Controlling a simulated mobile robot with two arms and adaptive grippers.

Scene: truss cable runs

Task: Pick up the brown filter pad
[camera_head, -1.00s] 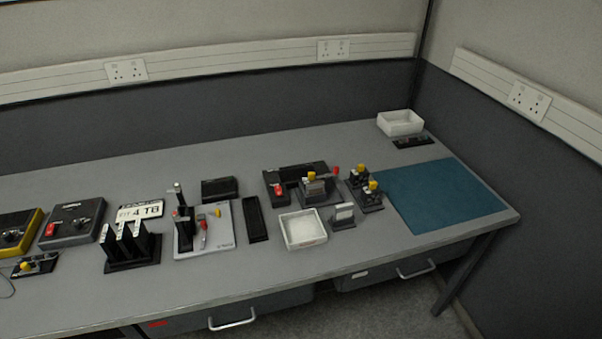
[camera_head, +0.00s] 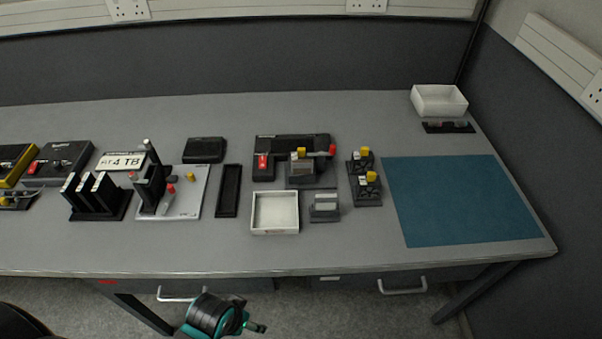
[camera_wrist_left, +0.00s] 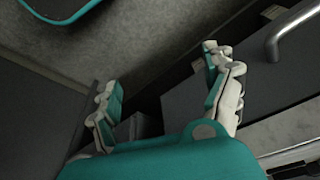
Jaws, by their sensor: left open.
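I cannot make out a brown filter pad in either view. A small grey block holder with pale upright pieces (camera_head: 325,206) stands near the table's front, but I see no brown on it. My left gripper shows in the left wrist view (camera_wrist_left: 163,82) with its two fingers spread apart and nothing between them. In the head view a teal and black part of my arm shows below the table's front edge, in front of the drawers. My right gripper is not in view.
The grey table (camera_head: 320,248) carries a white tray (camera_head: 275,229), a black slotted rack (camera_head: 92,207), a white plate with a black fixture (camera_head: 190,205), switch blocks (camera_head: 365,190) and a blue mat (camera_head: 460,205). A white bin (camera_head: 438,112) stands at the back right. Drawer handles (camera_head: 402,291) jut out below.

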